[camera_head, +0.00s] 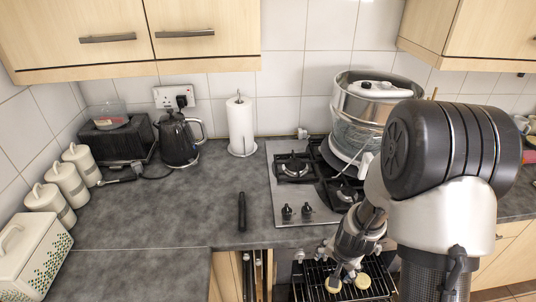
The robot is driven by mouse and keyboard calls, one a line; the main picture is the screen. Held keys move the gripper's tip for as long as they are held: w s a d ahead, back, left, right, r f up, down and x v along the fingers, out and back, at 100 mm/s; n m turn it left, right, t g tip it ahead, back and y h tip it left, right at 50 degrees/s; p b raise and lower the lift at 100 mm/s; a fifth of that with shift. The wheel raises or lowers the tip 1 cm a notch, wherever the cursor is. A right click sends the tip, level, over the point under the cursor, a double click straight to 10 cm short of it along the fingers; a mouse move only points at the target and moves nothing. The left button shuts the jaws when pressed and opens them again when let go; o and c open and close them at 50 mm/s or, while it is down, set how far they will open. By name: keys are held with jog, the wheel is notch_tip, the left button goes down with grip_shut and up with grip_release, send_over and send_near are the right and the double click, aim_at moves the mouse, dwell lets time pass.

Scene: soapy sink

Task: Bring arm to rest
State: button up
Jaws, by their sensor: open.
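My arm comes in from the right and hangs down in front of the hob, with its dark rounded joint and white link large in view. My gripper (345,274) is at the lower end, pointing down over a dark wire rack (313,275) below the counter front. It is open. Small round pale yellow pieces (362,281) lie on the rack by the fingertips. Whether the fingers touch any of them I cannot tell. My arm hides part of the hob and the counter to the right.
A gas hob (290,196) carries a large metal pot (350,120) stacked with other ware. A kettle (179,140), paper towel roll (241,125) and white canisters (68,184) stand at the back and left. A black bar-like object (242,211) lies on the mostly clear counter (170,212).

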jog(key=s+a+r+n, duration=0.2)
jog(key=a+r+n, duration=0.1)
jog(key=r, duration=1)
jog(key=s+a+r+n+t, duration=0.1)
jog(key=s+r+n, duration=0.4)
jog(key=s+r, duration=1)
jog(key=s+a, duration=0.1)
jog(key=s, duration=0.2)
jog(key=shift+s+a+b, duration=0.2)
jog(key=shift+s+b, duration=0.2)
